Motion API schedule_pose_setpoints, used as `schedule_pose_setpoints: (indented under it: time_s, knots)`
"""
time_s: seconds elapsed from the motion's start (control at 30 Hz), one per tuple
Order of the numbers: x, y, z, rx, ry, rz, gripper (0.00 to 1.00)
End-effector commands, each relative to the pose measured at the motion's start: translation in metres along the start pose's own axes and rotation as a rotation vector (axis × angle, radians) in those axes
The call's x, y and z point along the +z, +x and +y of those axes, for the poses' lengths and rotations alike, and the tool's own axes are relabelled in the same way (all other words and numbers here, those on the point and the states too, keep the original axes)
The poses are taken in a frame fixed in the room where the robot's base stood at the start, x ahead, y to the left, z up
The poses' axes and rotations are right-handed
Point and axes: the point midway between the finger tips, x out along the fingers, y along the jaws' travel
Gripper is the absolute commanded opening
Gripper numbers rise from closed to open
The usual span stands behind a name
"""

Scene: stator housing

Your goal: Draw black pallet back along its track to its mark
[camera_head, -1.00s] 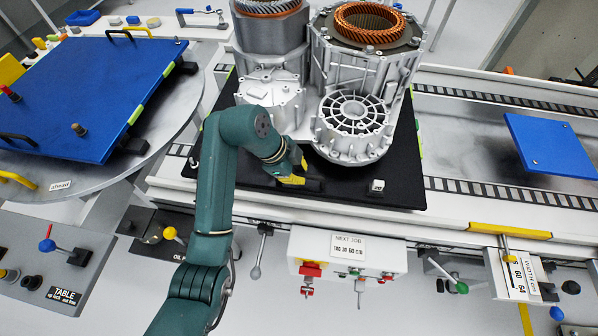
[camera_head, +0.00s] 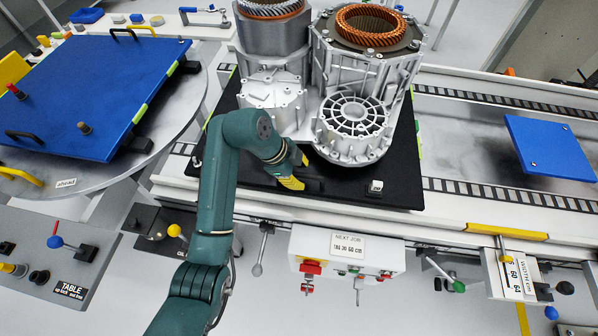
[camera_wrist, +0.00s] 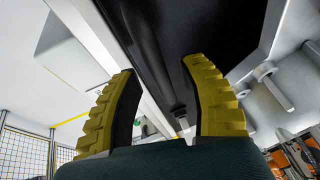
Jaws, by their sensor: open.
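The black pallet (camera_head: 345,196) lies on the track and carries a large silver stator housing (camera_head: 355,85) with copper windings. A small white tag (camera_head: 376,186) sits on its front edge. My gripper (camera_head: 296,178) is at the pallet's front edge, left of the tag, beside a short dark handle (camera_head: 313,186). In the wrist view my gripper (camera_wrist: 162,75) is open, with two yellow ribbed fingers apart. A dark bar (camera_wrist: 150,45) on the pallet's underside or edge shows between them; I cannot tell whether they touch it. The track mark is not clearly seen.
The rail track (camera_head: 510,197) runs right, with a blue plate (camera_head: 550,145) on it. A round table (camera_head: 180,125) with a blue board (camera_head: 100,85) stands left. Levers and a control box (camera_head: 345,250) line the front below the pallet.

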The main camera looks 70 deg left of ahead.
Motion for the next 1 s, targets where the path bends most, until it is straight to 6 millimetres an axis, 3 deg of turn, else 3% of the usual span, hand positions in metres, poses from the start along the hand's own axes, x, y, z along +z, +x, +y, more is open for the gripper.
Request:
schedule_pose_setpoints:
  time_s: [0.17,0.37,1.0]
  knots:
    - [-0.001,-0.014,-0.001,-0.004,0.001,0.001,0.43]
    - [0.0,-0.062,-0.001,-0.006,-0.001,-0.001,0.43]
    - [0.0,-0.118,0.0,0.001,0.0,0.0,0.43]
